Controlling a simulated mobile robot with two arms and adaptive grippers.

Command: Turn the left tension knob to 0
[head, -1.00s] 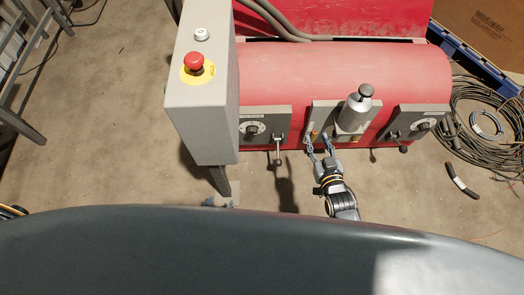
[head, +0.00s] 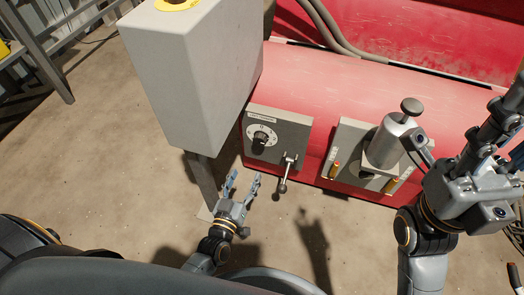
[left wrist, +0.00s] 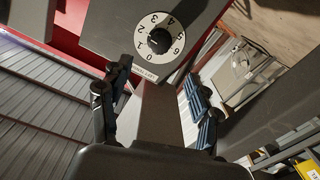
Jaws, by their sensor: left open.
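The left tension knob (head: 261,140) is a black knob on a white numbered dial, on a grey panel at the left of the red drum. In the left wrist view the knob (left wrist: 157,44) sits ahead, its dial marked 0 to 6. I cannot tell for sure which number it points at. My left gripper (head: 244,178) is below and left of the panel, apart from the knob, open and empty. Its fingers (left wrist: 158,82) are spread on both sides in the left wrist view. My right gripper (head: 508,125) is at the right edge; its jaws are unclear.
A lever (head: 286,175) with a ball end sticks out beside the knob. A grey box (head: 190,75) on a post stands left of the panel. A middle plate (head: 345,140) carries a metal cylinder (head: 391,140). The floor at left is clear.

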